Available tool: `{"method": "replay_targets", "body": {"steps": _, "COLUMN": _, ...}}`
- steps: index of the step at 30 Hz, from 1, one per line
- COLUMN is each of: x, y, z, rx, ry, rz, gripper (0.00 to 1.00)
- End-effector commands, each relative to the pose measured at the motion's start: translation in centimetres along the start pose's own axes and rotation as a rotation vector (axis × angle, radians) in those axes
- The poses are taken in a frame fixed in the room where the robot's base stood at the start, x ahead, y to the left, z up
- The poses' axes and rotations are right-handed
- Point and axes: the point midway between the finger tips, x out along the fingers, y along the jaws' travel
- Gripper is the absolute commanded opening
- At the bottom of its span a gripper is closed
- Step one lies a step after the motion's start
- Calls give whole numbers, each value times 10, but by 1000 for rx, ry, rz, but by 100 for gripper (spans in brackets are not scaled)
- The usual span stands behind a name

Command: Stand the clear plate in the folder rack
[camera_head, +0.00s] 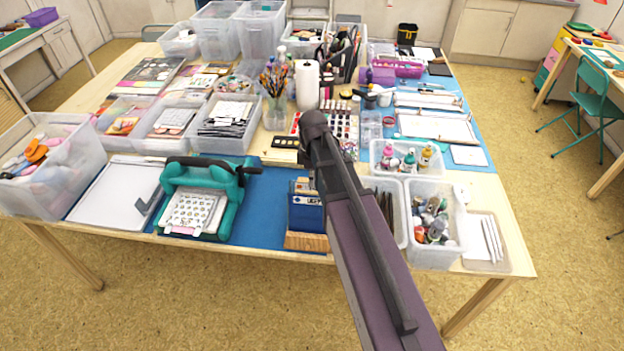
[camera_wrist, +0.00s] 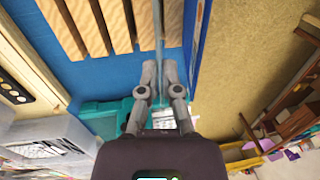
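The folder rack (camera_head: 306,242) is a slatted wooden block at the front edge of the table, with an upright blue folder (camera_head: 305,213) in it. In the wrist view the rack's pale wooden slats (camera_wrist: 88,27) are at upper left and the blue folder (camera_wrist: 196,38) stands to the right. My gripper (camera_wrist: 160,70) has its fingers close together on the clear plate (camera_wrist: 159,28). The plate shows nearly edge-on as a thin bluish strip over the slats, left of the folder. Whether its lower edge is in a slot cannot be told. In the head view my arm hides most of the gripper.
A teal die-cutting machine (camera_head: 205,197) stands left of the rack; it also shows in the wrist view (camera_wrist: 104,118). Clear bins with bottles (camera_head: 434,222) stand to the right. Blue mat (camera_head: 266,205) is bare between machine and rack. The table's front edge is close.

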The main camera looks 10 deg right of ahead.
Motion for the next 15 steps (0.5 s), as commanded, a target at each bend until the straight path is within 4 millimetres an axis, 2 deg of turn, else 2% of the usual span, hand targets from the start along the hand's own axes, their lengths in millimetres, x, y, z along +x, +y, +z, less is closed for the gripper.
{"method": "replay_targets", "body": {"steps": 11, "x": 2, "y": 0, "z": 0, "rx": 1, "ry": 0, "rz": -1, "gripper": 0}}
{"method": "replay_targets", "body": {"steps": 14, "x": 2, "y": 0, "z": 1, "rx": 1, "ry": 0, "rz": -1, "gripper": 26}}
{"method": "replay_targets", "body": {"steps": 15, "x": 2, "y": 0, "z": 1, "rx": 1, "ry": 0, "rz": -1, "gripper": 38}}
